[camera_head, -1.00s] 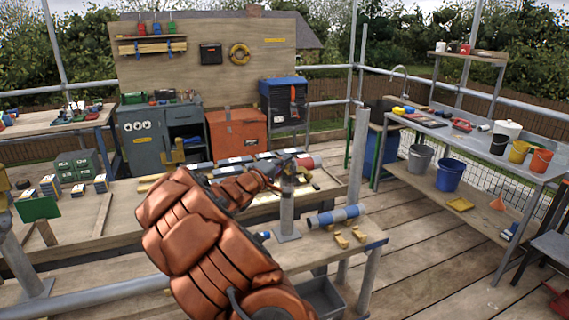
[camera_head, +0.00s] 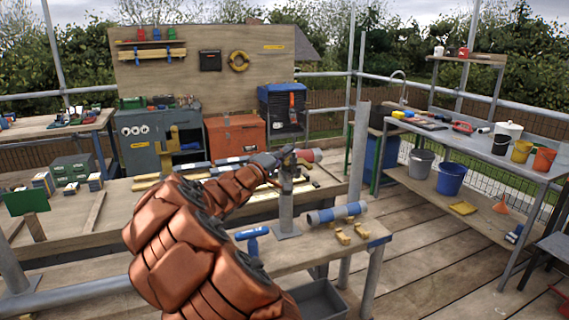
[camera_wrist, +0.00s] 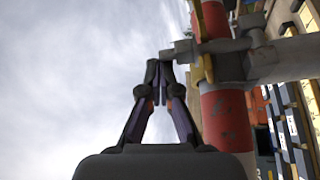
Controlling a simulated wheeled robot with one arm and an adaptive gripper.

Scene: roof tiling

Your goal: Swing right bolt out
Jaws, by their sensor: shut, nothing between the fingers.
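In the wrist view, a red and white tube (camera_wrist: 225,120) runs through a grey clamp (camera_wrist: 240,62) on a grey post (camera_wrist: 290,58). A grey bolt end (camera_wrist: 183,50) sticks out of the clamp on its left side, beside a yellow part (camera_wrist: 201,66). My gripper (camera_wrist: 160,68) is shut and empty, its fingertips close beside the bolt end; I cannot tell whether they touch. In the head view, my gripper (camera_head: 284,160) is small at the top of the post (camera_head: 286,208), and my arm partly hides the bench. Which bolt is the right one is unclear.
A blue and grey tube (camera_head: 336,213), small yellow brackets (camera_head: 350,234) and a blue hammer (camera_head: 251,236) lie on the bench (camera_head: 285,256). An upright scaffold pole (camera_head: 356,150) stands right of the post. The floor (camera_head: 430,240) to the right is clear.

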